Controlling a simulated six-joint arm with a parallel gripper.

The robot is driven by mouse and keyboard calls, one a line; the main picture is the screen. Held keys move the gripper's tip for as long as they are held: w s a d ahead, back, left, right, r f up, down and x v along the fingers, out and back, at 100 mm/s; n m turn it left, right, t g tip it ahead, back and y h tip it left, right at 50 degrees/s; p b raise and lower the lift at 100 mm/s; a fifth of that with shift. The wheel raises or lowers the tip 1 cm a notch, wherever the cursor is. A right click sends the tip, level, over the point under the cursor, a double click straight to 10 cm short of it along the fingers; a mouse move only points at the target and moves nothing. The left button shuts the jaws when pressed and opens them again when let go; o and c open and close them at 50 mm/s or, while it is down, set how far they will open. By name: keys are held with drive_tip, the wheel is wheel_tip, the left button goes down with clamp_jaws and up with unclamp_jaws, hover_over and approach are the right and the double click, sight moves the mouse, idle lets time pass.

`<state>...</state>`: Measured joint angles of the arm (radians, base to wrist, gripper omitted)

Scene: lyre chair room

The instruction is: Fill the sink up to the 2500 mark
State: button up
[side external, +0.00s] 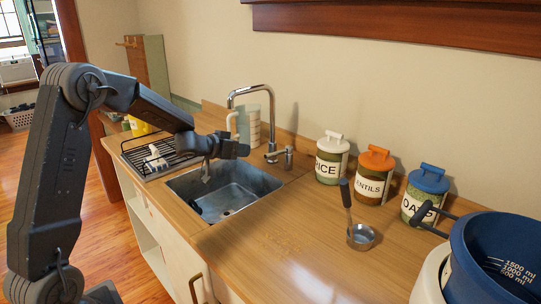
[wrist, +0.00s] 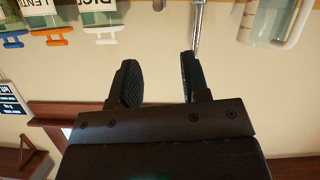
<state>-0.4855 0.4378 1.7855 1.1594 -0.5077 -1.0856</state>
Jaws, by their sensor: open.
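The metal sink (side external: 232,190) is set into the wooden counter in the side view. I see no water level and no 2500 mark on it. The chrome faucet (side external: 267,92) arches up behind it, with a small lever (side external: 288,157) at the right of its base. No stream shows at its mouth, which is partly hidden. My gripper (side external: 243,149) is above the sink's back edge, in front of the faucet. In the wrist view my gripper (wrist: 158,75) has its fingers apart with nothing between them. The faucet (wrist: 198,28) shows upside down beyond the right finger.
A clear jug (side external: 252,128) stands behind the sink near the faucet. A black rack (side external: 157,155) is left. Rice (side external: 332,160), lentils (side external: 372,176) and oats (side external: 426,190) jars line the wall. A ladle (side external: 361,237) and blue marked container (side external: 497,250) are right. The front-middle counter is clear.

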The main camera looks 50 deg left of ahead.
sight(270, 154)
drive_tip(key=shift+h, duration=0.3)
drive_tip(key=x, duration=1.4)
drive_tip(key=shift+a+f, duration=0.2)
drive_tip(key=shift+f, duration=0.3)
clamp_jaws()
